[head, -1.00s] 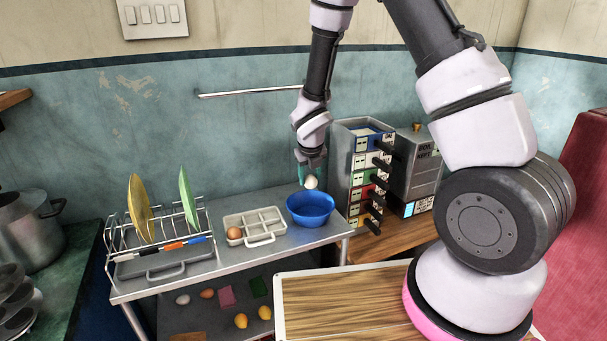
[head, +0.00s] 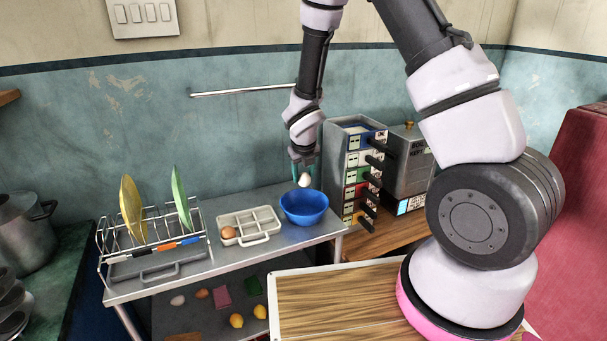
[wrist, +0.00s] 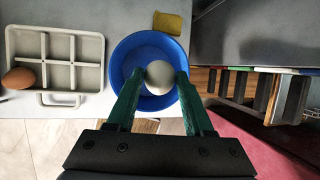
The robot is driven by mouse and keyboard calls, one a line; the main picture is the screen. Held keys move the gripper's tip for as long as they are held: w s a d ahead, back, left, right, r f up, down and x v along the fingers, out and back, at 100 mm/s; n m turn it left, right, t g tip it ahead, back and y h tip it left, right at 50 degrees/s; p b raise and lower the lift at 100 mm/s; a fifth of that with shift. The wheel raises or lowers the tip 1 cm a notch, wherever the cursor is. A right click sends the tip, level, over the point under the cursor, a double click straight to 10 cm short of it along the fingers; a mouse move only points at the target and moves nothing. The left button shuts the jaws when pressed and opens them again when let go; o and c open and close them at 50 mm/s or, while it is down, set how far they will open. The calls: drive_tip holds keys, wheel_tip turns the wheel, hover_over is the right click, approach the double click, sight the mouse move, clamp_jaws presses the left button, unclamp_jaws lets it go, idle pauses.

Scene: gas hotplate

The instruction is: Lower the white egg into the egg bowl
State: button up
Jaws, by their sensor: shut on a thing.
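The white egg (head: 305,180) is held between the green fingertips of my gripper (head: 304,172). In the head view it hangs just above the blue egg bowl (head: 304,210). In the wrist view the egg (wrist: 160,75) shows between the two fingers of my gripper (wrist: 159,78), over the inside of the bowl (wrist: 121,62). The gripper is shut on the egg. The bowl stands upright on the metal shelf, and its floor is partly hidden by the egg and fingers.
A white compartment tray (head: 262,239) with a brown egg (head: 228,232) stands left of the bowl. A rack (head: 150,262) with plates is farther left. A drawer tower (head: 357,165) stands close on the right. A yellow item (wrist: 167,23) lies beside the bowl.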

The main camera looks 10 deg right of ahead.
drive_tip(key=shift+f, duration=2.55)
drive_tip(key=shift+f, duration=2.8)
idle(0.6)
drive_tip(key=o, duration=0.9)
drive_tip(key=shift+r, duration=0.1)
